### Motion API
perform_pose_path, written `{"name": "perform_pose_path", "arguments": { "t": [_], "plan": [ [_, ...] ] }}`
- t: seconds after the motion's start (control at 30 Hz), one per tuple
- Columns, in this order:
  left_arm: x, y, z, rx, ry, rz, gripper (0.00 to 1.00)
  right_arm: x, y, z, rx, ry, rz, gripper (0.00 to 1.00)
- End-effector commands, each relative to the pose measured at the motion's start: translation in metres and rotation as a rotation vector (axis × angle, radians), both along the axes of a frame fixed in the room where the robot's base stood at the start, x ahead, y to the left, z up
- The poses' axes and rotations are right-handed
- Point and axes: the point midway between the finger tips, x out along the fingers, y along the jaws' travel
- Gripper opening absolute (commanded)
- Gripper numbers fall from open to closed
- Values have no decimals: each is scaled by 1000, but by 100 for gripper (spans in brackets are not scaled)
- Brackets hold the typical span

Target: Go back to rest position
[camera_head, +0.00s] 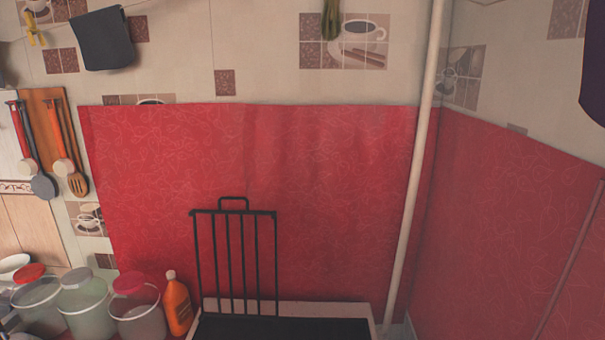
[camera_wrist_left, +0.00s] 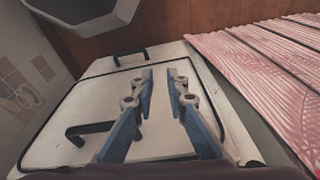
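My left gripper (camera_wrist_left: 160,76) shows in the left wrist view. Its two blue-grey fingers stand apart with nothing between them, so it is open and empty. Behind the fingers is a white panel (camera_wrist_left: 100,97) with dark edging, a black handle (camera_wrist_left: 88,130) and a second black handle at its far side. I cannot tell how far the fingers are from it. Neither gripper shows in the head view, and my right gripper is in no view.
In the head view, lidded containers (camera_head: 85,305) and an orange bottle (camera_head: 177,304) stand at lower left. A black rack (camera_head: 236,260) stands before the red oilcloth (camera_head: 330,200), left of a white pipe (camera_head: 412,180). A striped pink cloth (camera_wrist_left: 265,80) lies right in the wrist view.

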Motion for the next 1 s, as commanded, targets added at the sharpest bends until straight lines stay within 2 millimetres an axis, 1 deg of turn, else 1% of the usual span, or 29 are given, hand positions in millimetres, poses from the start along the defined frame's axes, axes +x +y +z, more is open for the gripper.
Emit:
{"name": "perform_pose_path", "arguments": {
  "t": [0.03, 0.07, 0.1, 0.17, 0.2, 0.3, 0.4, 0.5, 0.63, 1.0],
  "plan": [
    [-16, 2, -36, 2, 19, -3, 14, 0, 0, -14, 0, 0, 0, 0],
    [-23, 3, -51, 4, 25, -4, 14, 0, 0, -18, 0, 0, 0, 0],
    [-35, 5, -71, 5, 34, -6, 14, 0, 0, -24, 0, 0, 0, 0],
    [-53, 8, -99, 5, 45, -9, 14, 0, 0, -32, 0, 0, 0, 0],
    [-66, 10, -116, 7, 53, -10, 14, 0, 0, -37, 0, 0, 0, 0],
    [-97, 16, -151, 10, 70, -14, 14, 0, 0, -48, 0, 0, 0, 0],
    [-125, 21, -176, 13, 84, -17, 14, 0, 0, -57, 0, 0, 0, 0],
    [-144, 25, -190, 14, 92, -20, 14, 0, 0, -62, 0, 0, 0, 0],
    [-156, 28, -197, 15, 95, -22, 14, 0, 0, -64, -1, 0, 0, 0],
    [-159, 29, -196, 15, 96, -23, 14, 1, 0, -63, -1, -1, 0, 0]
  ]
}}
